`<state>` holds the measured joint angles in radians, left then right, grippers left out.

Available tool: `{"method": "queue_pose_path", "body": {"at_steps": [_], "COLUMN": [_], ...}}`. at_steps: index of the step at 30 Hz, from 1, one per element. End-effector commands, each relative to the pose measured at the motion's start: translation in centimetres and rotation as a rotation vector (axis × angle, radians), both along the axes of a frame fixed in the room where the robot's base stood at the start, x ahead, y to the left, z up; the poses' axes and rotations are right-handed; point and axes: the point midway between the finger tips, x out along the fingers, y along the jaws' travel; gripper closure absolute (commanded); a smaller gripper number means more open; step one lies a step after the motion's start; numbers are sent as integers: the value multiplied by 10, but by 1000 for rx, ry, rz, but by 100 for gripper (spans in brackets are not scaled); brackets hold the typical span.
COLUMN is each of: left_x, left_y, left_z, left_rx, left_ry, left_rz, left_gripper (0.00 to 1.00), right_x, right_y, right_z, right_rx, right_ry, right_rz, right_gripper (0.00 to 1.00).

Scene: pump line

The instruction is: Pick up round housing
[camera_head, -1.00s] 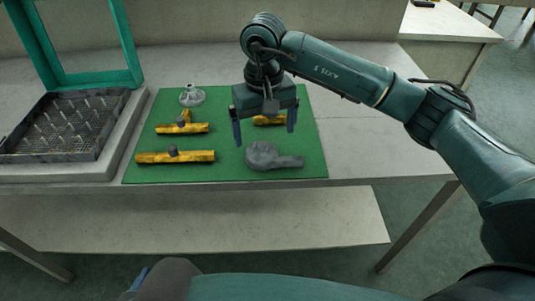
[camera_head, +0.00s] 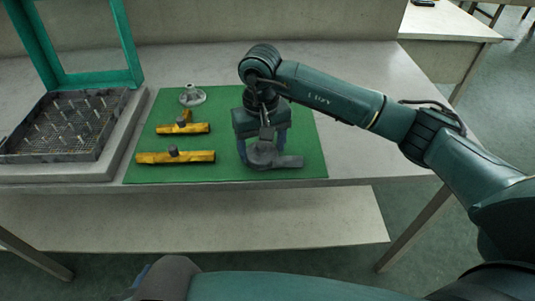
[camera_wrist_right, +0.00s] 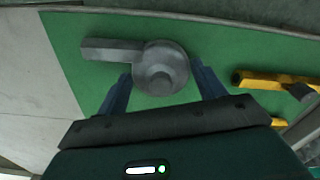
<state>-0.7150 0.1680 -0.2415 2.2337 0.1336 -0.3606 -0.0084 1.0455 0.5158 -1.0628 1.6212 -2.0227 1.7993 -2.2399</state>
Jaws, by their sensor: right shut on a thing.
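The round housing (camera_head: 264,156) is a dark grey round body with a straight stub pointing right in the head view. It lies on the front right of the green mat (camera_head: 225,172). In the right wrist view the housing (camera_wrist_right: 158,66) shows from above, its stub pointing left. My right gripper (camera_head: 263,149) is down over it, with one finger on each side of the round body. In the right wrist view the gripper (camera_wrist_right: 161,77) is shut on the housing. The housing still appears to rest on the mat. My left gripper is out of view.
Two yellow pipe pieces (camera_head: 176,157) (camera_head: 183,128) and a light grey flanged part (camera_head: 192,96) lie on the mat's left side. A pin tray (camera_head: 62,125) with a green frame stands left. The table right of the mat is clear.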

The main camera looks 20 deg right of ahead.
Motion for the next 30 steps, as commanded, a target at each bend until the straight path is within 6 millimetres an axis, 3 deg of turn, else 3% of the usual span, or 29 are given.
{"method": "queue_pose_path", "body": {"at_steps": [9, 17, 20, 30], "left_x": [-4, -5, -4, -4], "left_y": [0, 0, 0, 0], "left_z": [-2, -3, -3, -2], "left_rx": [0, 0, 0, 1], "left_ry": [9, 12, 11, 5], "left_rz": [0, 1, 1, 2], "left_gripper": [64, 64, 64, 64], "right_x": [0, 1, 1, 1], "right_y": [0, 0, 0, 0], "right_z": [0, 3, 12, 78], "right_rx": [0, 1, 1, 0], "right_ry": [0, -3, -6, -6], "right_rz": [0, 0, -1, 0], "right_gripper": [63, 64, 64, 64]}}
